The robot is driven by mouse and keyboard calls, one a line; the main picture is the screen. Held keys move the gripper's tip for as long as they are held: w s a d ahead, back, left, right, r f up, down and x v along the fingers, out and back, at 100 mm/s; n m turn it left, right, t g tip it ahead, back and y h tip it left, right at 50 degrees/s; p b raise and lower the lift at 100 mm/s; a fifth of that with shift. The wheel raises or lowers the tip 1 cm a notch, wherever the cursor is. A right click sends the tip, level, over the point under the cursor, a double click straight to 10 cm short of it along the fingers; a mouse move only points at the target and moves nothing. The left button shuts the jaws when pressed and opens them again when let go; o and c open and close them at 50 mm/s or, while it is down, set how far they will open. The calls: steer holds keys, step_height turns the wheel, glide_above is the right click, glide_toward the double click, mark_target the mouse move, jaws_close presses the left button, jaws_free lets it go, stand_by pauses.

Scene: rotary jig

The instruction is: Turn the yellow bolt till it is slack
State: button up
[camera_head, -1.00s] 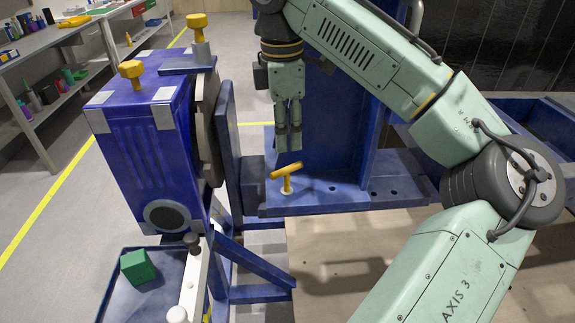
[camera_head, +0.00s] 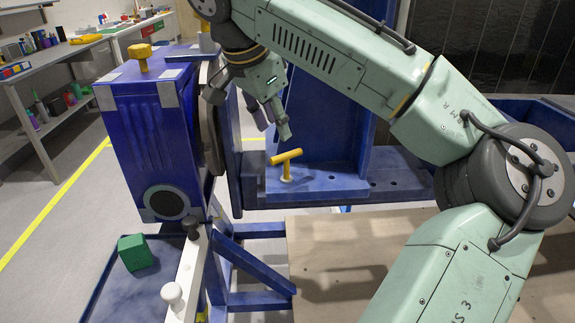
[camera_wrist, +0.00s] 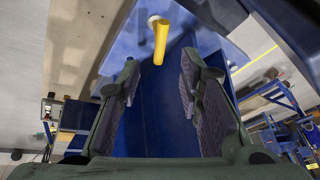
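The yellow bolt (camera_head: 286,163) has a T-shaped handle and stands on the blue fixture plate (camera_head: 330,187) at the foot of the blue upright. In the wrist view the bolt (camera_wrist: 161,42) shows as a yellow bar beyond the fingertips, between their lines. My gripper (camera_head: 272,124) is above and slightly left of the bolt, tilted, and apart from it. In the wrist view my gripper (camera_wrist: 158,78) has its two fingers spread with nothing between them.
A blue rotary jig box (camera_head: 150,120) stands at left, with another yellow knob (camera_head: 140,54) on top. A green block (camera_head: 135,252) lies in the blue tray (camera_head: 112,290) at lower left. A cluttered workbench (camera_head: 85,45) stands at far left.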

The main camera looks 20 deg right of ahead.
mark_target(286, 154)
steer(key=shift+m, duration=0.7)
steer(key=p+x, duration=0.2)
steer(key=x, duration=0.8)
steer(key=shift+w+d+f, duration=0.15)
steer(key=shift+f, duration=0.2)
steer(key=shift+c, duration=0.3)
jaws_close()
